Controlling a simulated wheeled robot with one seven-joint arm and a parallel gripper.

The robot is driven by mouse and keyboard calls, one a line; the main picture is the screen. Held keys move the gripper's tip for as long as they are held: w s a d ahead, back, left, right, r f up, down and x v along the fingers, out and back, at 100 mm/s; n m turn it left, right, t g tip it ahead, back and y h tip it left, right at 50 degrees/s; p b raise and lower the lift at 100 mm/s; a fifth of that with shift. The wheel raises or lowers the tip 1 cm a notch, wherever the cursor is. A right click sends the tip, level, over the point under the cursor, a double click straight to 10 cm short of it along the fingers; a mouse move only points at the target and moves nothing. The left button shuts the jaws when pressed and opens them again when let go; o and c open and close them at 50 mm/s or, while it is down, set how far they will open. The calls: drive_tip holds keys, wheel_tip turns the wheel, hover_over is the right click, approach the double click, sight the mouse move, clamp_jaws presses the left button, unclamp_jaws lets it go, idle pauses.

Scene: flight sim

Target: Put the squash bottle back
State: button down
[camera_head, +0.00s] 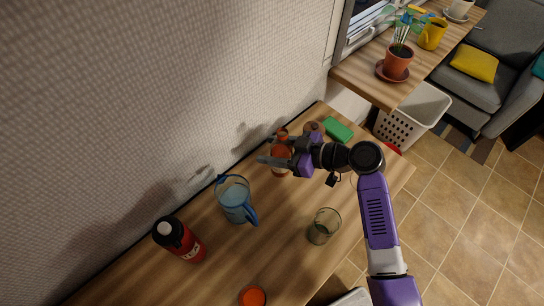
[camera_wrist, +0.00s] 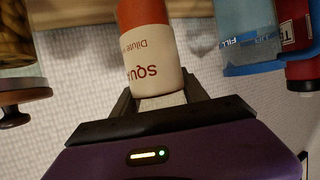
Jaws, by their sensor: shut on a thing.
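The squash bottle (camera_head: 282,152) is orange with a pale label and stands near the wall at the back of the wooden counter (camera_head: 290,245). In the wrist view it appears upside down, with its red-orange part and lettered cream label (camera_wrist: 150,50) between the fingers. My gripper (camera_head: 276,161) is shut on the bottle; it also shows in the wrist view (camera_wrist: 165,100). The fingers and wrist hide part of the bottle in the head view. I cannot tell whether its base touches the counter.
A blue-handled jug (camera_head: 235,198) and a red flask (camera_head: 182,242) stand left of the bottle. A glass (camera_head: 323,227) and an orange cup (camera_head: 252,297) are nearer the front. A brown jar (camera_head: 313,129) and green block (camera_head: 338,130) are close on the right. A white basket (camera_head: 415,115) stands beyond.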

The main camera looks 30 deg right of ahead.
drive_tip(key=shift+f, duration=2.3)
drive_tip(key=shift+f, duration=0.15)
drive_tip(key=c, duration=0.6)
unclamp_jaws()
drive_tip(key=shift+r, duration=0.2)
drive_tip(key=b+v, duration=0.1)
drive_tip(key=v, duration=1.1)
drive_tip(key=shift+b, duration=0.4)
